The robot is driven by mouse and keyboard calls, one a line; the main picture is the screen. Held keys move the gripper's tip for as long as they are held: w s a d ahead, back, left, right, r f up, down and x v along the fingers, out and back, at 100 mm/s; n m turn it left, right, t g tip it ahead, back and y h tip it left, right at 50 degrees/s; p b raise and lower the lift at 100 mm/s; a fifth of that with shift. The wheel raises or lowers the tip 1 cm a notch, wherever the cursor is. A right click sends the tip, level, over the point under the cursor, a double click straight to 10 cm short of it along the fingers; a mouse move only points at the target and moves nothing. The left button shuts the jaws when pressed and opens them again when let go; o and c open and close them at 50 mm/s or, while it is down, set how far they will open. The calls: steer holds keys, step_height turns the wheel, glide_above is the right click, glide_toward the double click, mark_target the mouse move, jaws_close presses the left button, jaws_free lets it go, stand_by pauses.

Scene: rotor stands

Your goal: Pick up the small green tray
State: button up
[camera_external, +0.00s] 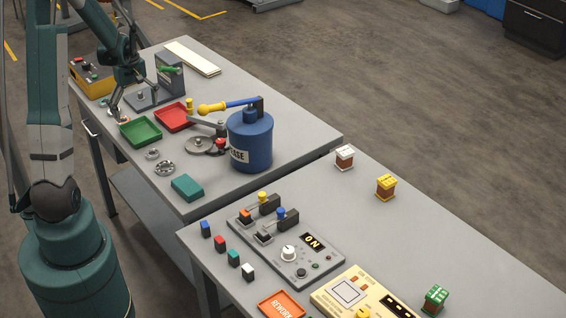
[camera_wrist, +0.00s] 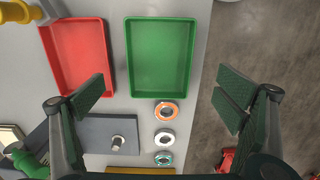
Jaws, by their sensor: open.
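The small green tray (camera_external: 140,132) lies flat on the rear table near its left edge, looking empty. In the wrist view the green tray (camera_wrist: 160,58) fills the upper middle, between and slightly beyond the two fingers. My gripper (camera_external: 116,112) is above the table, just behind and left of the tray in the external view. In the wrist view my gripper (camera_wrist: 165,95) has its fingers spread wide with nothing between the pads. The tray is clear of both pads in the picture.
A red tray (camera_external: 173,116) lies close beside the green one. Several small rings (camera_wrist: 164,137) lie in a row near the tray. A grey plate with a peg (camera_wrist: 110,135) is beside them. A blue can (camera_external: 250,141) stands further right. The table edge runs close along the green tray.

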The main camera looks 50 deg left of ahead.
mark_target(155, 137)
steer(key=shift+f, duration=1.3)
steer(key=shift+f, duration=0.15)
steer(key=shift+d+f, duration=0.15)
steer(key=shift+f, duration=2.3)
steer(key=shift+c, duration=0.5)
steer(key=c, duration=0.9)
